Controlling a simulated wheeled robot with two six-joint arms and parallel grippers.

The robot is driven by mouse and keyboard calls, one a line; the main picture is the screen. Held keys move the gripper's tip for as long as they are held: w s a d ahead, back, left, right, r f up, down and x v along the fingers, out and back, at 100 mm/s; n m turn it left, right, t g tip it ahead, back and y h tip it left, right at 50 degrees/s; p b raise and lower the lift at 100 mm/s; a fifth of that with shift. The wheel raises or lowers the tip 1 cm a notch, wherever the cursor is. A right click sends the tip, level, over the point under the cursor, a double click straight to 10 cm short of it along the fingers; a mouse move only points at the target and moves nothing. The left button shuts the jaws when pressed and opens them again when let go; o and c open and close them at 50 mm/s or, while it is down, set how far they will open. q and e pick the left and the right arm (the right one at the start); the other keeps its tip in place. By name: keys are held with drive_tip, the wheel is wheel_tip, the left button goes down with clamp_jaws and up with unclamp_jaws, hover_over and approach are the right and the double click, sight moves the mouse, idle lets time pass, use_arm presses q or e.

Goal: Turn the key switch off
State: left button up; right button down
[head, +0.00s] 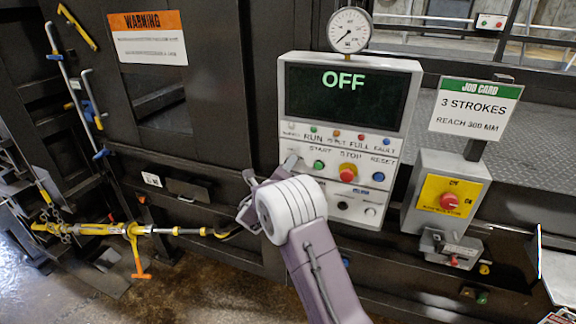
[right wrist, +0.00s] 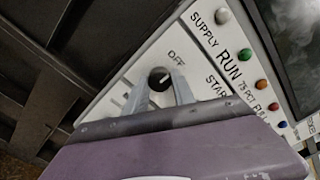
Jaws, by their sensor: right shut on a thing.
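The key switch (right wrist: 159,79) is a round black knob on the white control panel (head: 400,99), with the word OFF printed beside it. A pale line on the knob slants up and right, toward the OFF label. In the right wrist view, my right gripper (right wrist: 159,87) has one grey finger on each side of the knob and is shut on it. In the head view, the right gripper (head: 291,163) reaches the panel's left edge, and my wrist and the gripper hide the switch. The panel's screen (head: 340,97) reads OFF in green. My left gripper is not in view.
The panel carries a red stop button (head: 347,173), a green start button (head: 318,165) and a blue reset button (head: 379,177). Yellow tie-down gear (head: 132,230) hangs at left.

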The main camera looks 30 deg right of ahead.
idle(0.3)
drive_tip(key=c, duration=1.1)
unclamp_jaws()
drive_tip(key=shift+o, duration=0.2)
drive_tip(key=b+v, duration=0.4)
drive_tip(key=v, duration=0.5)
drive_tip(key=shift+d+f, duration=0.1)
